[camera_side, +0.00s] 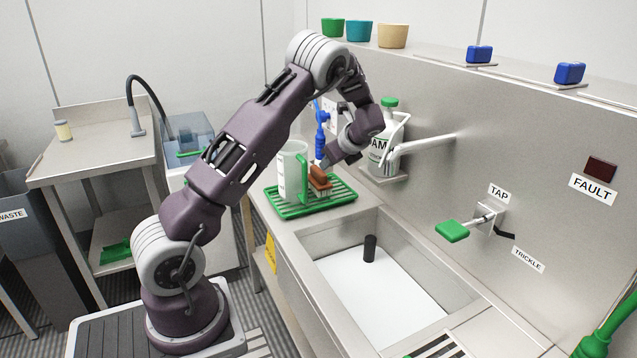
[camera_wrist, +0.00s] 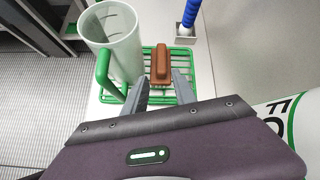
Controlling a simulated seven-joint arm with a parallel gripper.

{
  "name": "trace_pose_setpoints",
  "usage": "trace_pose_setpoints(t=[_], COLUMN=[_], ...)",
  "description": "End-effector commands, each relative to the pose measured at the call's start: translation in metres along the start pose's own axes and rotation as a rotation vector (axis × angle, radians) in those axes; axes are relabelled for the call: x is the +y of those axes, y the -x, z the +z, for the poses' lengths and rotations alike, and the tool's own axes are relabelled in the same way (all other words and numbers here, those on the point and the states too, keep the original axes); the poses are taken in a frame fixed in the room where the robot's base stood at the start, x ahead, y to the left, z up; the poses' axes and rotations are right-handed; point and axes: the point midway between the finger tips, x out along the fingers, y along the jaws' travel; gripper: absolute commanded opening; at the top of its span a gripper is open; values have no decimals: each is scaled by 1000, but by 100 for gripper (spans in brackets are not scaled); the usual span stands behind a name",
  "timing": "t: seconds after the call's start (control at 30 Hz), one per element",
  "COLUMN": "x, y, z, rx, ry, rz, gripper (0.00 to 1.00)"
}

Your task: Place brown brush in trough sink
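The brown brush (camera_side: 320,179) rests on the green wire rack (camera_side: 333,200) on the counter, beside a clear jug with a green handle. In the wrist view the brush (camera_wrist: 161,62) lies just beyond my gripper (camera_wrist: 160,82), lined up with the gap between its fingers. My gripper is open and empty. In the side view my gripper (camera_side: 327,161) is low over the rack, close to the brush; I cannot tell if it touches. The trough sink (camera_side: 428,253) is in front of the rack, with a pale bottom and a dark upright cylinder (camera_side: 369,248) in it.
The jug (camera_side: 291,171) stands close left of the brush. A blue brush (camera_side: 320,128) stands behind the rack. A labelled bottle (camera_side: 383,150) sits on a wall ledge. A green tap lever (camera_side: 452,231) juts out above the sink's right side. Much of the sink bottom is clear.

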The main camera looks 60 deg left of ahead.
Motion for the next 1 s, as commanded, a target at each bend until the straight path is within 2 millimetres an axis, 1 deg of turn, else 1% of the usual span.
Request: trace_pose_setpoints(t=[0.03, 0.1, 0.23, 0.37, 0.5, 0.6, 0.7, 0.87, 0.97, 1.0], x=[-3, -7, -8, -7, -4, -5, -6, -6, -6, -6], y=[-25, -45, -63, -81, -107, -122, -127, -126, -126, -126], z=[-2, -2, -2, 1, 6, 8, 8, 8, 8, 8], rx=[-44, -84, -110, -110, -109, -108, -107, -107, -106, -106], ry=[-100, -202, -273, -273, -271, -269, -269, -269, -269, -269], rz=[8, 10, 14, 14, 17, 15, 12, 12, 13, 13], gripper=[33, 33, 33, 33, 33, 33, 33, 33, 15, 7])
